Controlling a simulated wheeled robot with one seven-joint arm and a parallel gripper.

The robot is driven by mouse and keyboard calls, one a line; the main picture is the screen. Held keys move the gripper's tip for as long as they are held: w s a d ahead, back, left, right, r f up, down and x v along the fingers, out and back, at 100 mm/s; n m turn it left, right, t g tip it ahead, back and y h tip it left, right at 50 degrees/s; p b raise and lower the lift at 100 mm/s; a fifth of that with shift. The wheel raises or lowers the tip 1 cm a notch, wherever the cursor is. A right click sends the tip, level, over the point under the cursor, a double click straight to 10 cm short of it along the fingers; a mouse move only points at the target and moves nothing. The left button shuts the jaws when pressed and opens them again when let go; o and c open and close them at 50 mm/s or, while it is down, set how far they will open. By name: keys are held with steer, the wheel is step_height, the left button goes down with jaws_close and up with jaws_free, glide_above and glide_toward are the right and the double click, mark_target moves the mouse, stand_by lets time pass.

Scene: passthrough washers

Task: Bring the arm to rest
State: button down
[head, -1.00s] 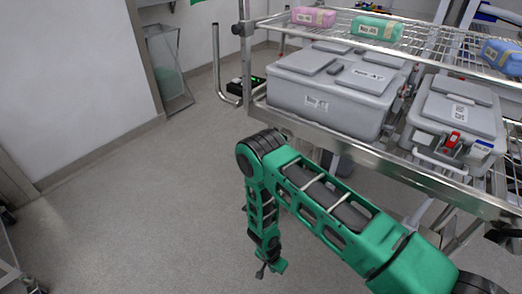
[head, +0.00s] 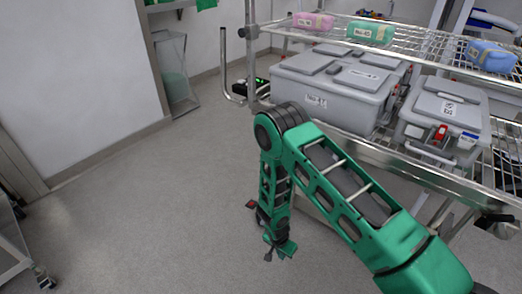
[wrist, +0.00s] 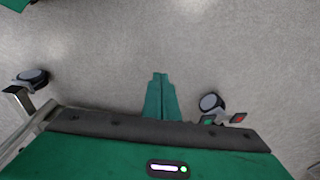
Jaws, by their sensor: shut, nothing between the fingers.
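My green arm reaches across the lower right of the head view, bends at a black joint and hangs straight down in front of the wire cart. My gripper (head: 268,257) is at the low end of the arm, over bare floor, and is small there. In the wrist view my gripper (wrist: 160,76) shows its green fingers together, with nothing between them and only grey floor beyond.
The wire cart (head: 455,185) stands close behind my arm. It carries a large grey case (head: 325,98), a smaller grey case (head: 440,108), and pink (head: 313,21), green (head: 370,32) and blue (head: 492,55) packs above. Floor (head: 130,215) on the left is clear.

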steer(key=w+d+r, duration=0.3)
steer(key=d+r, duration=0.2)
steer(key=r, duration=0.5)
steer(key=w+d+r, duration=0.4)
steer(key=d+r, duration=0.2)
steer(key=r, duration=0.4)
steer(key=s+d+r, duration=0.2)
steer(key=d+r, duration=0.3)
steer(key=r, duration=0.3)
steer(key=s+d+r, duration=0.2)
steer(key=d+r, duration=0.3)
steer(key=r, duration=0.2)
steer(key=s+d+r+g, duration=0.1)
steer(key=s+d+r, duration=0.5)
steer(key=s+r, duration=0.35)
steer(key=s+d+r+g, duration=0.1)
steer(key=s+d+r, duration=0.5)
steer(key=s+r, duration=0.35)
steer(key=s+r+n+y, duration=0.1)
steer(key=s, duration=0.9)
steer(key=shift+s+a+r+t+y, duration=0.25)
steer(key=shift+r+t+y, duration=0.05)
steer(key=shift+r, duration=0.1)
